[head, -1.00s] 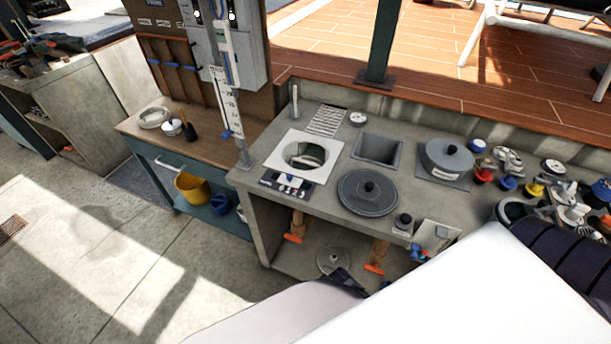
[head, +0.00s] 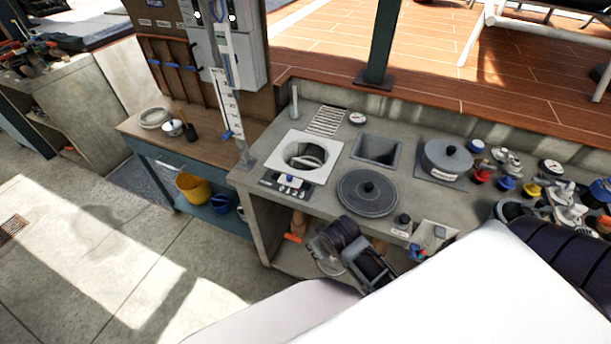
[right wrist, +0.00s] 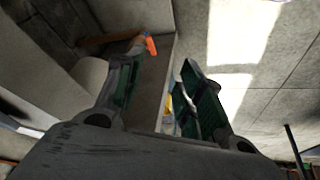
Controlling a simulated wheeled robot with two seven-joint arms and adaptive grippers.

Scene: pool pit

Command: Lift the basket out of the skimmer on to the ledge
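The skimmer is a white square frame (head: 328,141) with a round opening, set in the grey counter. Inside the opening the basket (head: 306,158) shows only in part, as a pale curved shape in shadow. My left gripper is not in view.
A dark round lid (head: 368,195) and a square recess (head: 378,150) lie right of the skimmer. A small control panel (head: 287,184) is in front of it. A ruler post (head: 232,110) stands at left. Valves and fittings crowd the right side.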

